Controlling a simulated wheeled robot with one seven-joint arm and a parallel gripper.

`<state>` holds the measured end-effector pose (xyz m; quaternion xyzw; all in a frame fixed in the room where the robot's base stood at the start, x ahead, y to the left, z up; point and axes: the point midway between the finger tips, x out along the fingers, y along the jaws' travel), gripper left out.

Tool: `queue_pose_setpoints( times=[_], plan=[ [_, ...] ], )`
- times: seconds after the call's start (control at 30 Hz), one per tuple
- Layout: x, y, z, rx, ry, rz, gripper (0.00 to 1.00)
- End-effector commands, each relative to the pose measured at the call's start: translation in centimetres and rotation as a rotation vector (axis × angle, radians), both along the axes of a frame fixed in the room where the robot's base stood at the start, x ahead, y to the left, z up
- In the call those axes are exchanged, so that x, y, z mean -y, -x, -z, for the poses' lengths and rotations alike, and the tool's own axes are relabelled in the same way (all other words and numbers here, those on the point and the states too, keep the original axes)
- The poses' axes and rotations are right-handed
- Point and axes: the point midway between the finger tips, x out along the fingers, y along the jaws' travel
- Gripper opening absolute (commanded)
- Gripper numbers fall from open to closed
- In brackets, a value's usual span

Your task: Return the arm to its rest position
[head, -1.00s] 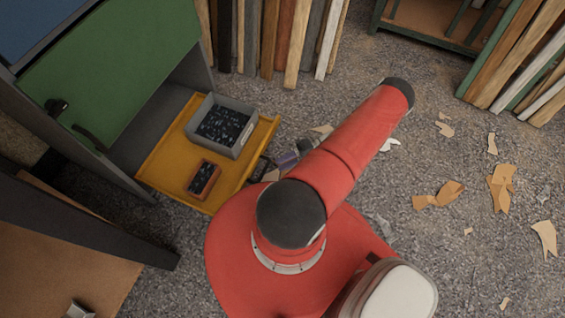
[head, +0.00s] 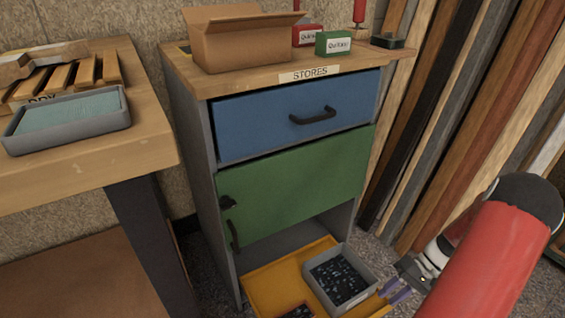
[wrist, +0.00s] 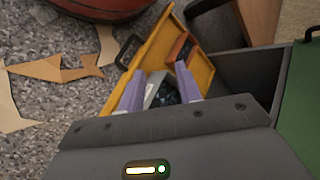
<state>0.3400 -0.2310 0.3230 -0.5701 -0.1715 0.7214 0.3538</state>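My gripper (head: 397,291) hangs beside the right edge of the pulled-out yellow drawer (head: 262,275), at the end of my red arm. Its two purple fingers stand apart in the wrist view (wrist: 160,88), with nothing held between them. Behind the fingers, the wrist view shows a grey bin (wrist: 161,93) and a small reddish-brown box (wrist: 180,47) in the drawer. The head view shows the grey bin (head: 368,289) holding dark small pieces, and part of the reddish-brown box at the bottom edge.
The cabinet has a blue drawer (head: 270,123) and a green front (head: 290,187); a cardboard box (head: 243,45) stands on top. A workbench (head: 150,150) with a grey tray (head: 68,138) is at left. Upright boards (head: 425,125) stand at right. Scraps (wrist: 55,70) litter the floor.

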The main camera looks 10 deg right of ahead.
Motion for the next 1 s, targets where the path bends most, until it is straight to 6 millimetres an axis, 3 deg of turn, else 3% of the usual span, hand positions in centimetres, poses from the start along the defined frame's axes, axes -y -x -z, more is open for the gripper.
queue_pose_setpoints(
  times=[0.03, 0.23, 0.5, 0.8, 1.0],
  plan=[
    [-0.8, -0.9, -2.9, -0.004, 0.072, -0.04, 0.34],
    [-4.7, -3.0, -11.8, 0.009, 0.322, -0.124, 0.34],
    [-11.7, -2.8, -22.3, 0.142, 0.61, -0.172, 0.34],
    [-19.1, 1.4, -31.1, 0.415, 0.803, -0.146, 0.34],
    [-22.1, 4.7, -34.2, 0.596, 0.83, -0.103, 0.34]
  ],
)
